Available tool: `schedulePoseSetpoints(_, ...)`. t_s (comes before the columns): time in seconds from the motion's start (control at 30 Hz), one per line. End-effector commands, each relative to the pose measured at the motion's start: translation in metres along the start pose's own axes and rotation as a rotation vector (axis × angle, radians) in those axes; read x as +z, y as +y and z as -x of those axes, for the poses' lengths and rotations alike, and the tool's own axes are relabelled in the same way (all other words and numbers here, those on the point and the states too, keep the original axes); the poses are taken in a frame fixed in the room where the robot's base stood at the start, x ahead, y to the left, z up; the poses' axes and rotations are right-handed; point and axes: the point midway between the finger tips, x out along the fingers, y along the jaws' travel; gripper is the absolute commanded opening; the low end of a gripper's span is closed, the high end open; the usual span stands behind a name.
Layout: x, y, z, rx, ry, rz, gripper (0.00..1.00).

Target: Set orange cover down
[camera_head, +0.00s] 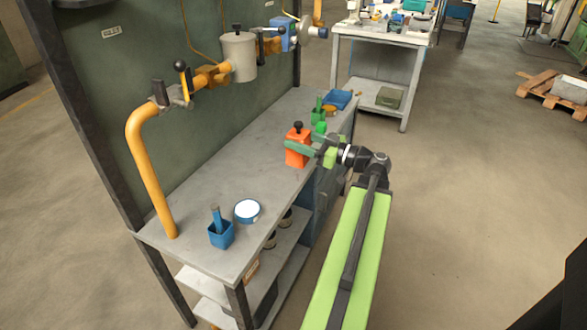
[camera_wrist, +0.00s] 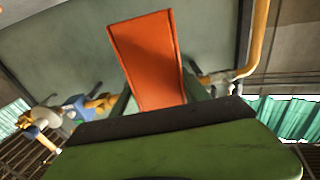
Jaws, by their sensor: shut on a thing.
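The orange cover (camera_head: 297,150) is a box-like piece with a black knob on top. In the head view it is at the right edge of the grey bench, and I cannot tell if it touches the bench top. My gripper (camera_head: 303,148) reaches it from the right and is shut on it. In the wrist view the orange cover (camera_wrist: 150,55) stands between the two green fingers (camera_wrist: 158,92) of my gripper. The fingers' tips are partly hidden by the cover.
The grey bench top (camera_head: 215,168) has free room left of the cover. A blue cup (camera_head: 221,235) and a white round dish (camera_head: 247,210) stand at its near end. Green pieces (camera_head: 319,114) and a blue tray (camera_head: 339,99) lie behind the cover. A yellow pipe (camera_head: 150,170) rises at the left.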

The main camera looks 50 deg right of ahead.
Motion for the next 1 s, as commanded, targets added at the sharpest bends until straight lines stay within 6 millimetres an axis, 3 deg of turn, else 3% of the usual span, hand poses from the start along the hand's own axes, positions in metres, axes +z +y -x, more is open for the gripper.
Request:
schedulePoseSetpoints(0.03, 0.021, -0.001, 0.006, 0.001, 0.004, 0.000, 0.03)
schedulePoseSetpoints(0.07, 0.024, -0.002, 0.008, 0.000, 0.006, 0.001, 0.03)
schedulePoseSetpoints(0.37, 0.030, -0.003, 0.008, -0.003, 0.009, 0.001, 0.03)
schedulePoseSetpoints(0.6, 0.075, 0.006, -0.046, -0.007, 0.009, 0.001, 0.03)
schedulePoseSetpoints(0.8, 0.101, 0.014, -0.088, -0.004, 0.009, 0.000, 0.03)
schedulePoseSetpoints(1.0, 0.104, 0.015, -0.100, -0.002, 0.009, 0.001, 0.03)
